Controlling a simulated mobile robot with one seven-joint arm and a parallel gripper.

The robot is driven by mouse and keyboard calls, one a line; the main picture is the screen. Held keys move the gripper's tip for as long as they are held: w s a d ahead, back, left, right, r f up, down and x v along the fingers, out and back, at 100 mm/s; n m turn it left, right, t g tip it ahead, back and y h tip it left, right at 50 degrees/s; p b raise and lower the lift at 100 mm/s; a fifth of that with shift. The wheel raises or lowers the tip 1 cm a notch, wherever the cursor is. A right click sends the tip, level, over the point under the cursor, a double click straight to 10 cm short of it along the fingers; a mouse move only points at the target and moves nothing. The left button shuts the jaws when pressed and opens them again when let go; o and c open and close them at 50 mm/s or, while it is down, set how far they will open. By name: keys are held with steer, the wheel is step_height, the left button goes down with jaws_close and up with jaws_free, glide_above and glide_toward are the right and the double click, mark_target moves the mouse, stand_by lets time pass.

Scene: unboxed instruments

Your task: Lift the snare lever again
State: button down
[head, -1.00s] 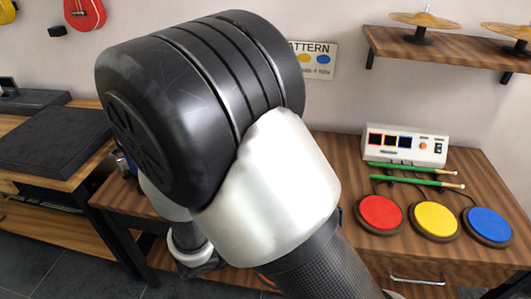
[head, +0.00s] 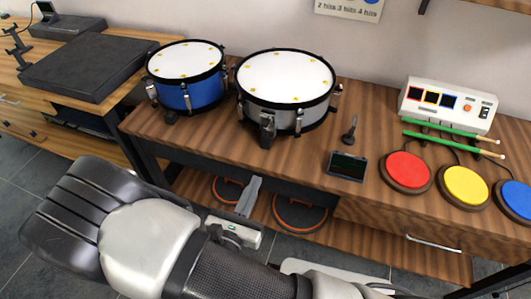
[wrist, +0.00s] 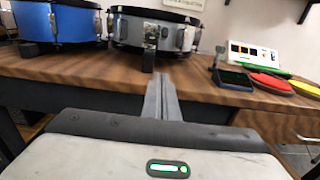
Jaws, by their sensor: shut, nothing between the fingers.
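A silver-grey drum (head: 285,78) with a white head stands on the wooden bench, and its shell shows in the wrist view (wrist: 125,27). A small metal fitting (wrist: 151,36) with a dark block below it sits on its front; I cannot tell for sure whether this is the snare lever or how it is set. A blue drum (head: 188,92) stands to its left, also with a front fitting. My gripper (head: 256,182) is in front of the bench, below and apart from the silver drum. In the wrist view its fingers (wrist: 162,82) are together and empty.
The bench (head: 225,150) has a lower shelf with orange-rimmed rings (head: 300,226). A dark small screen (head: 347,166), red, yellow and blue pads (head: 408,170), green sticks (head: 450,135) and a white control box (head: 445,107) stand to the right. Bare bench top lies before the drums.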

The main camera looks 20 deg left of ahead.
mark_target(275, 128)
steer(key=w, duration=0.3)
steer(key=w+b, duration=0.1)
steer(key=w, duration=0.3)
steer(key=w+d+b, duration=0.1)
steer(key=w, duration=0.2)
steer(key=shift+w, duration=0.15)
step_height(275, 128, up, 3)
steer(key=shift+w+f, duration=0.15)
steer(key=shift+w+r, duration=0.15)
steer(key=shift+r, duration=0.4)
steer(key=shift+r, duration=0.1)
